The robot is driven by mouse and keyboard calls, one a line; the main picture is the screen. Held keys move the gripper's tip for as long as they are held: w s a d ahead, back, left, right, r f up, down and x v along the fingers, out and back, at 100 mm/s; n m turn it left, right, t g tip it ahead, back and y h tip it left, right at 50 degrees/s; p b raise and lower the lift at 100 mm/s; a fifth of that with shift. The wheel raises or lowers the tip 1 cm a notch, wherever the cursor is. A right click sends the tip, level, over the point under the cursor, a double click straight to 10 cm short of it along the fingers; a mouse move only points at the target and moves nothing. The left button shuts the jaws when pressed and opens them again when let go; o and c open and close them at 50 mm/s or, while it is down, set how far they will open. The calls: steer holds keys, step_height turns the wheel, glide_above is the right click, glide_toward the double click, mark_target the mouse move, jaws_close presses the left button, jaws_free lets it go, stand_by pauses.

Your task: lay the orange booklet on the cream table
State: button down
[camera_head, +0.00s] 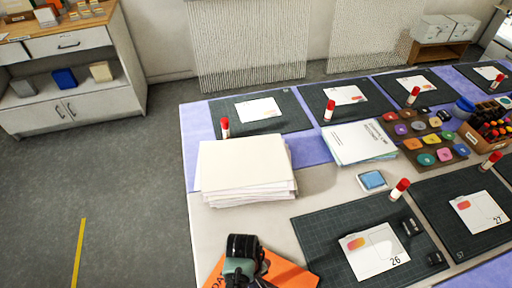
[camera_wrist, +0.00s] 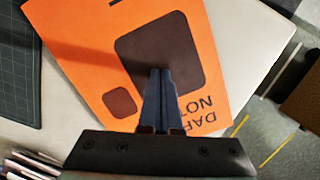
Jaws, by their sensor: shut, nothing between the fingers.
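The orange booklet (camera_head: 286,272) lies at the near edge of the cream table (camera_head: 222,228), partly behind my arm in the head view. In the wrist view the booklet (camera_wrist: 85,50) fills the middle, with dark rounded patches and black lettering, and looks flat on the pale tabletop (camera_wrist: 255,40). My gripper (camera_wrist: 160,72) is shut and empty, its fingertips over the large dark patch. I cannot tell whether they touch the booklet. The head view shows my wrist over it, with the fingertips hidden.
A thick stack of cream paper (camera_head: 243,168) stands behind the booklet. A dark cutting mat (camera_head: 330,215) with a numbered card lies to its right. A blue ink pad (camera_head: 372,181) and a glue stick (camera_head: 399,189) are farther back. Some bare tabletop lies between stack and booklet.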

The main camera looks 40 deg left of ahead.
steer(key=shift+s+r+p, duration=0.3)
steer(key=shift+r+p, duration=0.15)
steer(key=shift+p, duration=0.55)
steer(key=shift+a+f, duration=0.1)
steer(key=shift+a, duration=0.2)
steer(key=w+a+b, duration=0.1)
steer(key=a, duration=0.2)
steer(key=w+a+b, duration=0.1)
steer(key=a+b, duration=0.1)
steer(key=a, duration=0.1)
steer(key=w+a+b, duration=0.2)
steer(key=a, duration=0.1)
steer(key=shift+a, duration=0.4)
steer(key=shift+w+a, duration=0.15)
steer(key=shift+a, duration=0.35)
